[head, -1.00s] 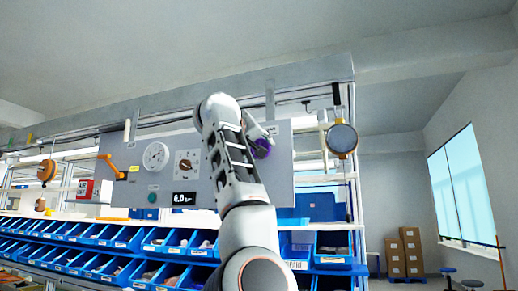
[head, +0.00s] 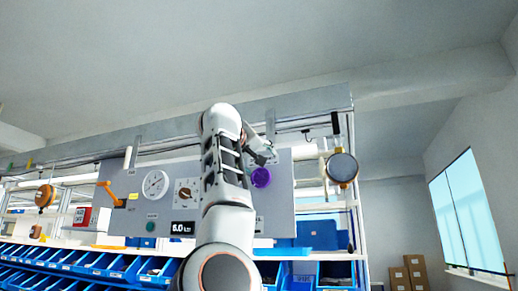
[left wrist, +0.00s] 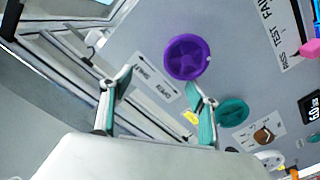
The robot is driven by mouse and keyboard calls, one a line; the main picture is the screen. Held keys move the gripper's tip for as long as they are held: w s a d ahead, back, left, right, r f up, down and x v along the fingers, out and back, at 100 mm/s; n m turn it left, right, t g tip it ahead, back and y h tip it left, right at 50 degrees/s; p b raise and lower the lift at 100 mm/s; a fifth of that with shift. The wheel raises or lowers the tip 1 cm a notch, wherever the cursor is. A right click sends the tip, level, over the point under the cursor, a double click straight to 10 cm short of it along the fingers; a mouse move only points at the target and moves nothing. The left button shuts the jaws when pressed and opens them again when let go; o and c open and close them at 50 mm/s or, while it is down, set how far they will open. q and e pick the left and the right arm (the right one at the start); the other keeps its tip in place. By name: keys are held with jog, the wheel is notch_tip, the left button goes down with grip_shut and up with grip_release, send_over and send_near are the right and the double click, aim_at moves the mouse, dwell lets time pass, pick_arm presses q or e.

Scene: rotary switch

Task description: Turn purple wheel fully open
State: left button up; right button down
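The purple wheel (head: 261,178) is on the grey upright panel (head: 278,215), right of my arm in the head view. It shows whole as a round disc in the left wrist view (left wrist: 187,57). My left gripper (head: 263,156) is just above the wheel in the head view, partly hidden by my own arm. In the left wrist view my left gripper (left wrist: 159,79) has its two fingers wide apart with nothing between them. The wheel lies past the right fingertip, and the fingers are not around it. My right gripper is not in view.
The panel also carries a white dial (head: 156,184), a brown knob (head: 186,191), an orange lever (head: 111,194) and a digital display (head: 182,228). A teal knob (left wrist: 232,112) is near the right finger. Blue bins (head: 120,267) stand below.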

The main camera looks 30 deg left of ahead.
pick_arm(q)
jog(key=shift+d+r, duration=0.1)
jog(key=shift+r, duration=2.25)
